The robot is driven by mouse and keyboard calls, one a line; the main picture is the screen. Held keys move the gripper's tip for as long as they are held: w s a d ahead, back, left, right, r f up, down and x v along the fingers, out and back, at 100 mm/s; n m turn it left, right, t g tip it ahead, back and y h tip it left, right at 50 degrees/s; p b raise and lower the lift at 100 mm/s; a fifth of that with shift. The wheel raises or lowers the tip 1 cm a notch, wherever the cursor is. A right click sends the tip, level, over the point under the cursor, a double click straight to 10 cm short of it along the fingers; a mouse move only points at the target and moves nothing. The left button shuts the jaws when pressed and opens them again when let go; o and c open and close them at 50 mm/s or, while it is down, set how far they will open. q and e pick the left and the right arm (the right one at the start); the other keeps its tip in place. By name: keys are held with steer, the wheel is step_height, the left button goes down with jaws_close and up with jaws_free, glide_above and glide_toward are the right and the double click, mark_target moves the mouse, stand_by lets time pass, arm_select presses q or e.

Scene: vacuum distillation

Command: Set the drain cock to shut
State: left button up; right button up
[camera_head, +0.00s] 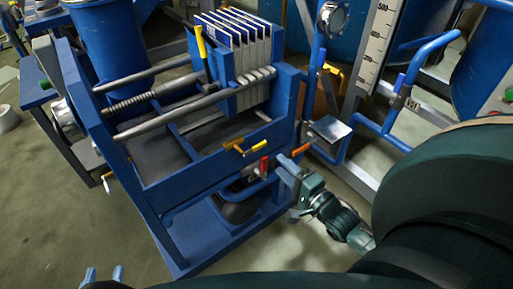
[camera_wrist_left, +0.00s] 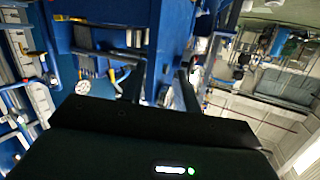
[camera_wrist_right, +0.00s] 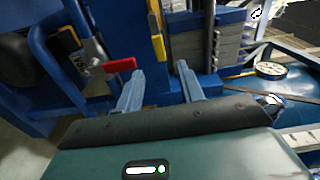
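Small coloured cock handles sit low on the front of the blue filter press frame: a yellow one (camera_head: 246,147), a red one (camera_head: 264,166) and an orange one (camera_head: 301,149). I cannot tell which belongs to the drain cock. In the right wrist view the red handle (camera_wrist_right: 120,65) lies just beyond my left-hand fingertip, and a yellow handle (camera_wrist_right: 157,37) stands upright beyond the finger gap. My right gripper (camera_wrist_right: 160,75) is open and empty; in the head view it (camera_head: 292,190) is just below the handles. My left gripper (camera_head: 103,273) is open and empty at the bottom left.
The blue press frame (camera_head: 205,160) holds a stack of plates (camera_head: 240,50). Blue pipes (camera_head: 400,90), a white scale (camera_head: 378,45) and a flat metal plate (camera_head: 330,129) stand to its right. A pressure gauge (camera_wrist_right: 271,70) shows at right in the right wrist view. Floor is clear at lower left.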

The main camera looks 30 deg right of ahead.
mark_target(261, 147)
steer(key=w, duration=0.3)
steer(key=w+b, duration=0.1)
steer(key=w, duration=0.3)
steer(key=w+a+b, duration=0.1)
steer(key=w, duration=0.2)
steer(key=shift+w, duration=0.25)
arm_select(q)
steer(key=shift+w+d+r+m+t+h, duration=0.15)
steer(key=shift+d+m+t+h, duration=0.25)
steer(key=shift+t+h, duration=0.4)
steer(key=shift+y, duration=0.3)
arm_select(e)
jaws_close()
